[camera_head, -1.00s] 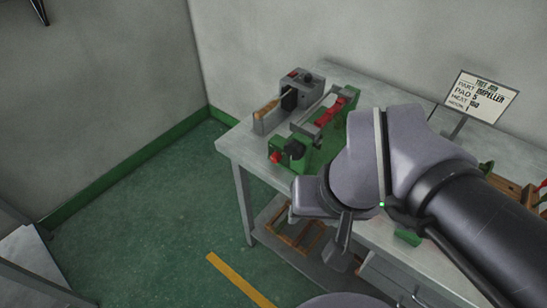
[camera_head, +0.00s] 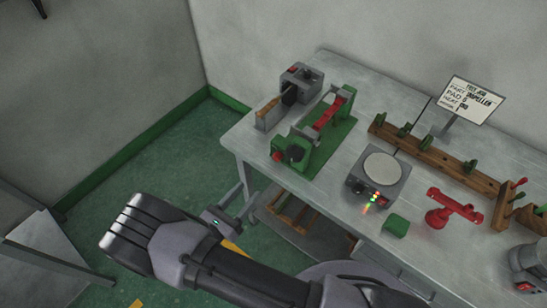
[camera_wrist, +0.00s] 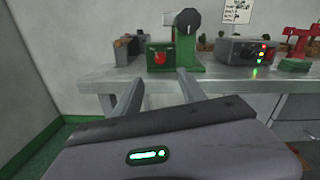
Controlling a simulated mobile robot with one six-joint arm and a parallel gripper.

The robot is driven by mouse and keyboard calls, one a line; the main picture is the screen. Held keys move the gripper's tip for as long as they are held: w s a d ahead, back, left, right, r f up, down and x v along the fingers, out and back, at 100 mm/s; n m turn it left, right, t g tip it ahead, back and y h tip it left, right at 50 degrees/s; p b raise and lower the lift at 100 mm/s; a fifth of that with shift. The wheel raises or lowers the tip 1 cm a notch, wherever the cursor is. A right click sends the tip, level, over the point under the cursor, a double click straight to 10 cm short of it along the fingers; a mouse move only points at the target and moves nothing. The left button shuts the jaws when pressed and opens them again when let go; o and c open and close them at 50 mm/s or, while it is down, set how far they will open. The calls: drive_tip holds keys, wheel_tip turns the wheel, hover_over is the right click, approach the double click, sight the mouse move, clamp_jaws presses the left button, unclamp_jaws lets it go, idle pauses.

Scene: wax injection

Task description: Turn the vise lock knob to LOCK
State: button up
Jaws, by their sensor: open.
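The green vise (camera_head: 322,135) with red parts on top stands on the left part of the bench. At its front end are a black round knob (camera_head: 296,153) and a small red knob (camera_head: 277,157). I cannot read any LOCK lettering. My gripper (camera_head: 238,203) is open and empty in front of the bench, apart from the vise. Its two fingers (camera_wrist: 160,80) point toward the vise's front.
A grey box machine (camera_head: 302,78) stands behind the vise. To the right are a round-topped grey unit (camera_head: 380,170) with lights, a green block (camera_head: 396,226), a red stand (camera_head: 450,208) and a wooden rack (camera_head: 435,158). The bench's front edge lies between my gripper and the vise.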

sight(275, 159)
drive_tip(key=b+x, duration=0.1)
drive_tip(key=x, duration=1.2)
drive_tip(key=shift+w+d+f, duration=0.1)
drive_tip(key=shift+w+d, duration=0.15)
drive_tip(key=shift+w, duration=0.05)
clamp_jaws()
